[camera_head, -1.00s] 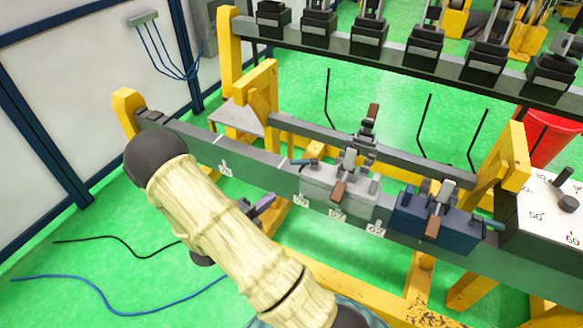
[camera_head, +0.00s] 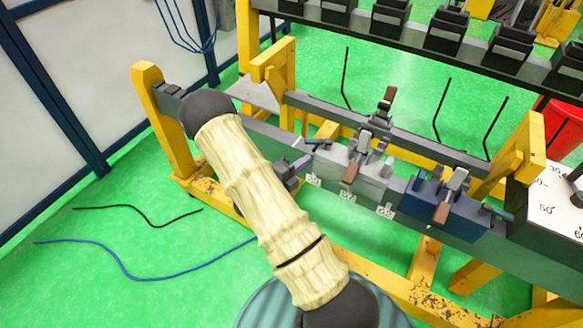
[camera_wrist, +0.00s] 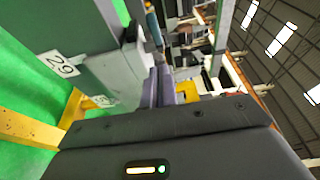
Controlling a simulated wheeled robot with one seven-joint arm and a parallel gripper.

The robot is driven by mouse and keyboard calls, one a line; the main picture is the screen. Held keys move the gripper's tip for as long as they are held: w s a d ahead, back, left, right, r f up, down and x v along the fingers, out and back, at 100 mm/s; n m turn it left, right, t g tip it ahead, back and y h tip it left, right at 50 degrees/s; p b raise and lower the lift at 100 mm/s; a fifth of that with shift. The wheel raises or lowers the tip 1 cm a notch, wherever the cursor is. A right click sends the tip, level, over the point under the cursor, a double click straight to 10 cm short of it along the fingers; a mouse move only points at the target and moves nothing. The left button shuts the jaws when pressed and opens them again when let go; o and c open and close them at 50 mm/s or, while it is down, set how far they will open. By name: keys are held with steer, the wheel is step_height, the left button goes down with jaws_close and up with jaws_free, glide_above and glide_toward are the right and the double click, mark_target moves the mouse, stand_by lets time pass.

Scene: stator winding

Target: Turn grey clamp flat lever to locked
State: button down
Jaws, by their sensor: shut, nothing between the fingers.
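The grey clamp (camera_head: 358,178) sits on the dark green rail, with brown-tipped handles on top, one standing up behind and one pointing toward the front. A short dark teal lever (camera_head: 317,142) sticks out from its left end. My gripper (camera_head: 302,163) is just left of the clamp, partly hidden by my arm, its purple-grey fingers pointing at the clamp's left end. In the wrist view the fingers (camera_wrist: 164,86) are together and empty beside a grey block face (camera_wrist: 118,75). I cannot tell whether they touch the clamp or the lever.
A dark blue clamp (camera_head: 432,210) stands right of the grey one. A dial box (camera_head: 545,205) is at the rail's right end. Yellow posts (camera_head: 160,115) hold the rail. A second rail with several black blocks runs behind.

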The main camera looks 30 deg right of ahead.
mark_target(315, 144)
steer(key=w+d+p, duration=0.1)
steer(key=w+d, duration=0.2)
steer(key=shift+w+d, duration=0.1)
steer(key=shift+w, duration=0.3)
